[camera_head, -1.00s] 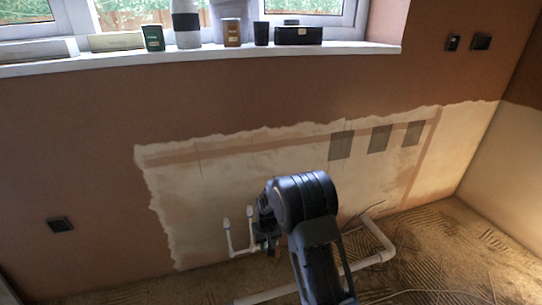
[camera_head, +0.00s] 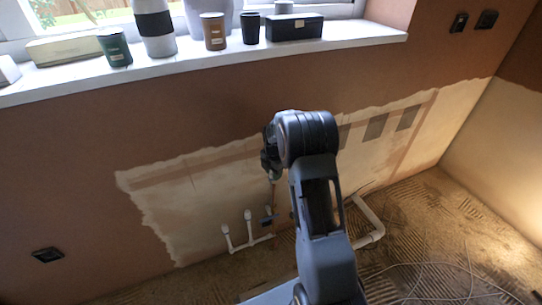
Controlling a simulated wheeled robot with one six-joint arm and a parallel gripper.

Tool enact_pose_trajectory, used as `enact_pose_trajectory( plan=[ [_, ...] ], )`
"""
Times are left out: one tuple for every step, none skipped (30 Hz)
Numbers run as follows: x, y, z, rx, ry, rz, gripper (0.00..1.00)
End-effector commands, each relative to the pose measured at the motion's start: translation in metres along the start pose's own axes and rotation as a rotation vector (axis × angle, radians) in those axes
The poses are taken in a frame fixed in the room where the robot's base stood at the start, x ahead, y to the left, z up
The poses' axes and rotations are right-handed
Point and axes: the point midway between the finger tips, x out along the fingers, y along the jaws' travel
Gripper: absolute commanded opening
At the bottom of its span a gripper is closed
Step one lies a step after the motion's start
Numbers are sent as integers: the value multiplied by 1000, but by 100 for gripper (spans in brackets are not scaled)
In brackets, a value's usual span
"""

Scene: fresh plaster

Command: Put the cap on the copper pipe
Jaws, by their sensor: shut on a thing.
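My gripper (camera_head: 272,174) is at the wall side of my dark arm, mostly hidden behind my wrist, and points down. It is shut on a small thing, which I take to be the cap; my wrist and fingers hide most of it. A thin reddish upright line (camera_head: 274,193) just below the gripper looks like the copper pipe. I cannot tell whether the cap touches it. Two white upright pipe ends (camera_head: 237,232) stand to the left, low by the wall, with a third pale end close to the right.
White pipe (camera_head: 367,215) runs along the floor to the right of my arm. Loose cables (camera_head: 430,272) lie on the rough floor. The windowsill (camera_head: 190,66) above carries several cups and boxes. A dark wall socket (camera_head: 47,255) is at the lower left.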

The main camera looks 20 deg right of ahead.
Motion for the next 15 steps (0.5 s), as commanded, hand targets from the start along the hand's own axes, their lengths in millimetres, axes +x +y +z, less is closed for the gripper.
enact_pose_trajectory(
  plan=[
    [-7,0,2,-34,0,1,12],
    [-8,-1,4,-54,0,1,12],
    [-10,-1,5,-77,0,1,12],
    [-10,-1,5,-91,0,1,12],
    [-10,-1,5,-102,0,1,12],
    [-10,-1,6,-112,0,0,12],
    [-9,-1,6,-119,0,0,12],
    [-8,-1,6,-123,0,0,12],
    [-7,-1,6,-125,0,0,12],
    [-6,-1,6,-126,0,0,12],
    [-4,-1,6,-126,0,0,12],
    [-1,-1,6,-126,0,0,12],
    [1,-1,6,-126,0,0,12],
    [3,-1,6,-125,0,0,12],
    [6,-1,6,-125,0,0,12]
  ],
)
